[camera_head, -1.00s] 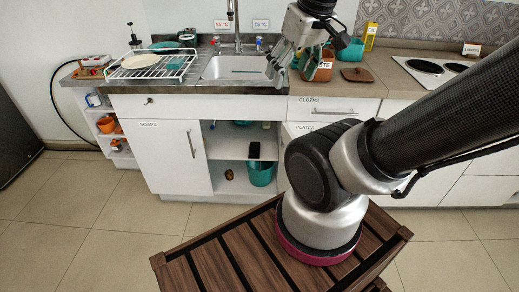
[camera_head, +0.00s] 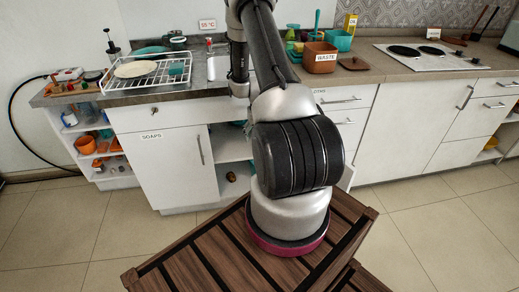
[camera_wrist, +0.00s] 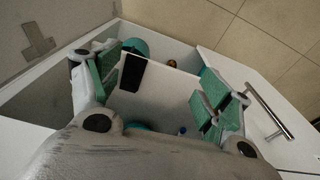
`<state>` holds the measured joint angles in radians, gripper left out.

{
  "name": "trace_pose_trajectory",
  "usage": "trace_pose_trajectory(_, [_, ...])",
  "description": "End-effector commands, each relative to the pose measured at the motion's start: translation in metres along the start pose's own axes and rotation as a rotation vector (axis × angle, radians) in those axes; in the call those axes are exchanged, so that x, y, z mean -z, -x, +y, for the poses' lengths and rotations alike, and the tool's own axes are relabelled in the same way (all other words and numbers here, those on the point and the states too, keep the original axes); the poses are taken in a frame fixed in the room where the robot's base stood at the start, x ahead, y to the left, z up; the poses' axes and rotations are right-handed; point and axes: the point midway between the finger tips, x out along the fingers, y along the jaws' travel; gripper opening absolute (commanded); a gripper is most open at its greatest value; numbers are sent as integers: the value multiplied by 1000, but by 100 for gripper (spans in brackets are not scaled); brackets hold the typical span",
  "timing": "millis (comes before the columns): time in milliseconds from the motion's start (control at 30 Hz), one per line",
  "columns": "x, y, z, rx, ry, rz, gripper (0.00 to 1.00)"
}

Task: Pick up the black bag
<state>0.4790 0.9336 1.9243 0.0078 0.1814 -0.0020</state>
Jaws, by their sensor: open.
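The black bag appears to be the flat dark item (camera_wrist: 132,73) on the white shelf (camera_wrist: 168,95) of the open cupboard in the wrist view. In the head view, my arm hides it. My gripper (camera_wrist: 160,88) is open, with its green-padded fingers spread to either side. The dark item shows between the fingers, nearer the left one, and nothing is held. I cannot tell how far it is from the fingertips. The gripper is mostly hidden behind my arm in the head view.
A teal bin (camera_wrist: 135,47) stands beside the dark item. A white cupboard door (camera_head: 170,168) with a handle stands to the left of the opening. The counter above holds a dish rack (camera_head: 146,74) and a brown waste box (camera_head: 320,57).

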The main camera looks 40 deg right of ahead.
Motion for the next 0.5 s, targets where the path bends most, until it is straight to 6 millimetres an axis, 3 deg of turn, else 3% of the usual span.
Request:
trace_pose_trajectory(33, [0, -35, 10, -2, -18, 12, 79])
trace_pose_trajectory(100, [10, -70, 20, -6, -36, 68, 79])
trace_pose_trajectory(200, [30, -102, 30, -11, -51, 164, 79])
trace_pose_trajectory(300, [46, -118, 37, -15, -60, 242, 79])
trace_pose_trajectory(500, [61, -141, 41, -18, -64, 294, 79])
